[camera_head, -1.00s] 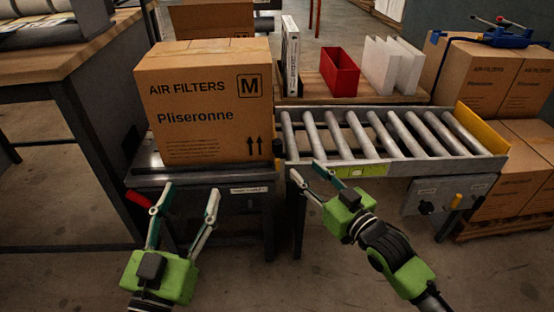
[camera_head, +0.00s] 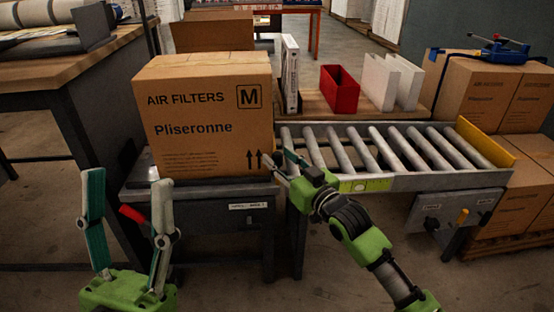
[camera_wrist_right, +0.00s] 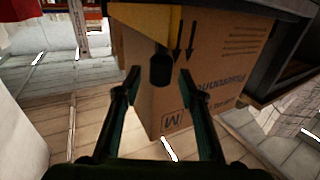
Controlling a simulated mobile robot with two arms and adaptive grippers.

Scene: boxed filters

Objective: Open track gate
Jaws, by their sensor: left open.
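The track gate seems to be the yellow plate with a black knob (camera_wrist_right: 160,69) in the right wrist view; I cannot make it out in the head view. My right gripper (camera_head: 277,158) is at the left end of the roller track, by the box's lower right corner. In the wrist view its open fingers (camera_wrist_right: 161,82) are on either side of the knob, with no clear contact.
A cardboard air filter box (camera_head: 205,120) sits on the dark stand (camera_head: 195,195) beside the roller track (camera_head: 385,150). A yellow end plate (camera_head: 487,141) closes the track's right end. A red bin (camera_head: 340,88) and white holders (camera_head: 391,82) stand behind. A workbench (camera_head: 75,60) is at left.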

